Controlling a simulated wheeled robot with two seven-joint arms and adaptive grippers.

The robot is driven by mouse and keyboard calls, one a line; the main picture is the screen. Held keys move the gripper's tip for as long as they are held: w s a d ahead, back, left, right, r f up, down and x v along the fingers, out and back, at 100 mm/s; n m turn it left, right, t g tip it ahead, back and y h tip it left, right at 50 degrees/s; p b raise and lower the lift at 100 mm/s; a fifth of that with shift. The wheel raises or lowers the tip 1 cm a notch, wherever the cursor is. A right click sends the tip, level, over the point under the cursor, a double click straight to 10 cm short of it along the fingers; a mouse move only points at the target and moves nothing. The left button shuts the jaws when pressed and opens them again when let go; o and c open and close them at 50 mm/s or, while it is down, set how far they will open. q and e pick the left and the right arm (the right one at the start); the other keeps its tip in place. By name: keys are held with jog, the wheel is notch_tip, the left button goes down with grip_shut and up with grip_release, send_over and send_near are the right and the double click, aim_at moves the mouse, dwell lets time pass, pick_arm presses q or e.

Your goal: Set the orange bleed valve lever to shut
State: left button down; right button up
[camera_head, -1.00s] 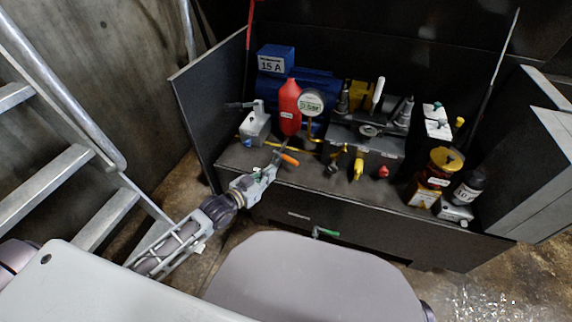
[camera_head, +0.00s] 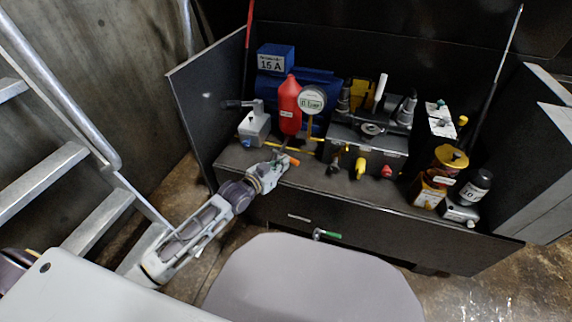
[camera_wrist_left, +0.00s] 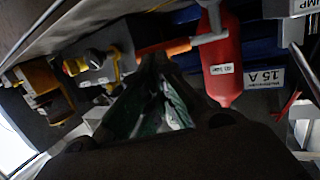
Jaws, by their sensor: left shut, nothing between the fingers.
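The orange bleed valve lever (camera_head: 293,161) is at the front edge of the bench, below the red bottle. In the left wrist view the orange lever (camera_wrist_left: 170,48) lies roughly crosswise just beyond the fingertips. My left gripper (camera_head: 279,160) is shut and empty, close to the lever's left end in the head view. The wrist view shows its fingers (camera_wrist_left: 155,68) together near the lever; I cannot tell whether they touch it. The valve body is mostly hidden by the gripper.
A red bottle (camera_head: 289,105) and a gauge (camera_head: 312,99) stand behind the lever. A grey box with a handle (camera_head: 254,127) is to the left.

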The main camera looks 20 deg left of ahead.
aim_at(293, 160)
pick_arm(q)
jog(key=shift+b+x, duration=0.4)
jog(key=shift+x, duration=0.55)
pick_arm(e)
jog(key=shift+w+a+f, duration=0.1)
jog(key=shift+f, duration=0.35)
jog(key=shift+w+r, duration=0.15)
jog(key=shift+w, duration=0.15)
pick_arm(q)
jog(key=shift+w+p, duration=0.1)
jog(key=shift+p, duration=0.2)
pick_arm(e)
jog(key=shift+s+r, duration=0.1)
jog(key=shift+r, duration=0.1)
